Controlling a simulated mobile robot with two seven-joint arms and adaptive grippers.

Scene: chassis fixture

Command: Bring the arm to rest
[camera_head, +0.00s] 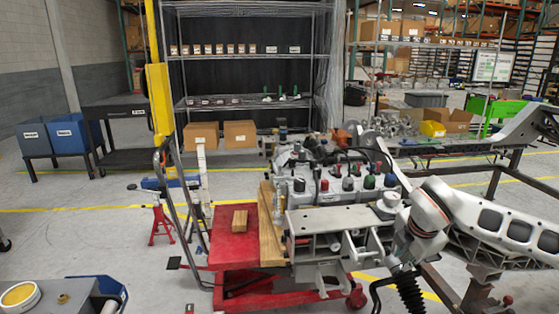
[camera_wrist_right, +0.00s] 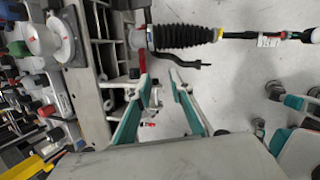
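My right arm (camera_head: 430,208), light grey with orange bands, comes in at the right of the head view, beside the grey chassis assembly (camera_head: 335,218). The right gripper (camera_wrist_right: 159,78) shows clearly in the right wrist view. Its two teal-lined fingers are apart, with floor and a small metal part visible between them. It appears empty. A black ribbed boot (camera_wrist_right: 185,37) lies just beyond the fingertips, and the chassis frame (camera_wrist_right: 97,75) is close on the left. In the head view the boot (camera_head: 410,291) is below the arm. My left gripper is not in view.
A red cart (camera_head: 232,245) with a wooden block (camera_head: 240,220) stands left of the assembly. A large chassis rail (camera_head: 500,225) lies at the right. A yellow hoist post (camera_head: 160,100), shelves (camera_head: 245,104) and blue bins (camera_head: 72,130) are behind. Floor at left is partly clear.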

